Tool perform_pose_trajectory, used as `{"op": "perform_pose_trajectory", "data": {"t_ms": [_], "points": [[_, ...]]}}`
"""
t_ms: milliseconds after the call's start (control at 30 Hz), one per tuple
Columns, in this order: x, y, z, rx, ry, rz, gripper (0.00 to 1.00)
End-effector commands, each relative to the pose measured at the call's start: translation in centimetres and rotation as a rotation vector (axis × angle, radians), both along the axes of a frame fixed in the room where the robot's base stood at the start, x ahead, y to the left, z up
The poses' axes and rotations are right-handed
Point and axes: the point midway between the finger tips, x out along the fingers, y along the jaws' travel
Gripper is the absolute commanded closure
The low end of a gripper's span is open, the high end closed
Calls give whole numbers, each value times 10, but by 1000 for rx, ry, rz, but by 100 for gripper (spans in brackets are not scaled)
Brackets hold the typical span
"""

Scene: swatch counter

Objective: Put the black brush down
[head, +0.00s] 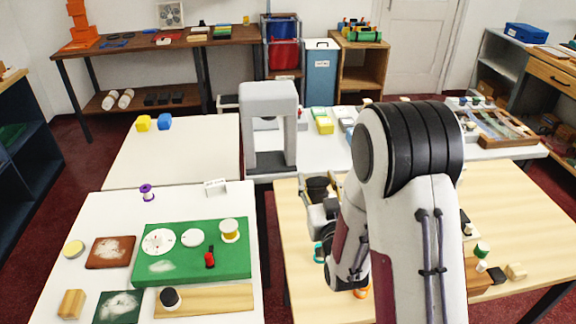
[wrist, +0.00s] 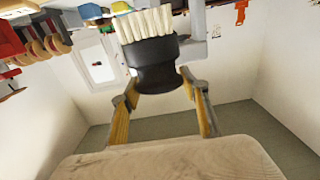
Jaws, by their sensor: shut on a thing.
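In the wrist view, my gripper (wrist: 160,84) is shut on the black brush (wrist: 155,66), with one finger on each side of its dark round body. Its cream bristles point away from the fingers, toward the top of the picture. In the head view, my gripper (head: 322,213) is partly hidden by my arm over the left part of the wooden table (head: 510,205). A dark round shape (head: 318,186) shows by the gripper there; I cannot tell whether it is the held brush.
A white table (head: 65,220) at left holds a green board (head: 190,268) with discs and spools. A black-topped piece (head: 170,298) sits on a wooden strip (head: 215,300). Small bottles and blocks (head: 515,271) lie at right. The back left white table (head: 190,155) is mostly clear.

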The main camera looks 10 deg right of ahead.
Motion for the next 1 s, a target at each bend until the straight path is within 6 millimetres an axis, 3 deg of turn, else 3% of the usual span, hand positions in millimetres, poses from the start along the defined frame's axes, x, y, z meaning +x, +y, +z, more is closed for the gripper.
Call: {"op": "perform_pose_trajectory", "data": {"t_ms": [300, 500, 1000], "points": [[41, 14, -17, 0, -7, 5, 76], [62, 14, -19, 1, -14, -7, 76], [68, 13, -19, 0, -11, -14, 76]]}}
